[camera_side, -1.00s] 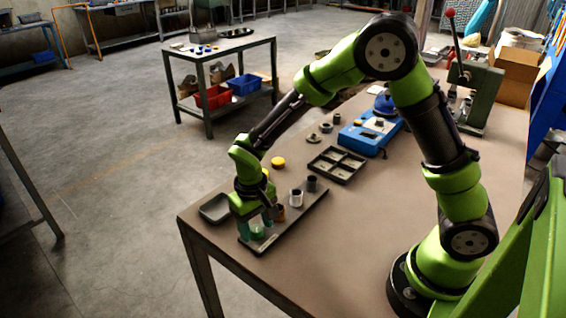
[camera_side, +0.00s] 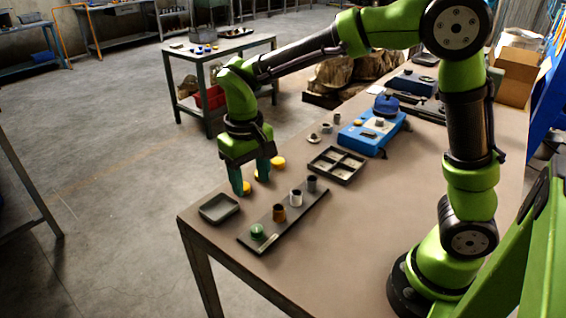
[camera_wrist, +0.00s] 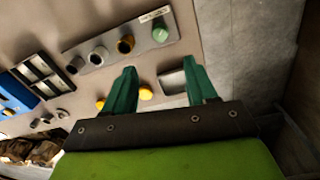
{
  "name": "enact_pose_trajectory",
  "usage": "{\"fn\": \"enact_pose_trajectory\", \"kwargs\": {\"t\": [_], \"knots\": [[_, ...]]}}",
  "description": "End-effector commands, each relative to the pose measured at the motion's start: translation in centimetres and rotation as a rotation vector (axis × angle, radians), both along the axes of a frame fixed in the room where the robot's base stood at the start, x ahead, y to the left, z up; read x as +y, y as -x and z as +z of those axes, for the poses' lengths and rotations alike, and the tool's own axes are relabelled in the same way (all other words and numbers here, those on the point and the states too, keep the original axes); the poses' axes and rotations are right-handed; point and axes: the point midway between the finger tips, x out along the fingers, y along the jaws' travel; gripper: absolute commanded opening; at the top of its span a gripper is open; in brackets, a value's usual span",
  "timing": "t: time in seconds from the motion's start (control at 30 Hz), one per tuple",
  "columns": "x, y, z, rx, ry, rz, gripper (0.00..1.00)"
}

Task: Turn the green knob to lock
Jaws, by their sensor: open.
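The green knob (camera_side: 257,231) sits at the near end of a dark narrow board (camera_side: 285,219) on the table. In the wrist view the green knob (camera_wrist: 160,34) is at the top, beside a small pale label, beyond my fingertips. A brown cylinder (camera_side: 279,213), a pale one (camera_side: 296,197) and a grey one (camera_side: 311,184) stand in line on the same board. My gripper (camera_side: 251,183) is open and empty, raised past the board on its far left side. In the wrist view my two green fingers (camera_wrist: 163,75) are spread apart.
A small grey tray (camera_side: 219,209) lies at the table corner. Yellow round pieces (camera_side: 277,162) are near my gripper. A divided black tray (camera_side: 337,165) and a blue box (camera_side: 372,134) stand further back. The table's front right is clear.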

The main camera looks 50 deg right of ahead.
Motion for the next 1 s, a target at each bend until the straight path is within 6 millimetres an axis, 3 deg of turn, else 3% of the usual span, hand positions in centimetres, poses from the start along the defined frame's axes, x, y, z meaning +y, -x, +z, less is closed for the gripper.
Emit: {"fn": "enact_pose_trajectory", "kwargs": {"t": [0.23,0.67,0.77,1.0], "knots": [[0.1,0.0,2.5,-0.001,-0.001,0.0,0.57],[0.2,-0.2,2.5,-0.011,-0.004,0.014,0.57],[0.2,0.9,1.7,-0.021,-0.031,0.037,0.57],[-2.1,5.8,4.2,-0.199,-0.16,0.01,0.57]]}}
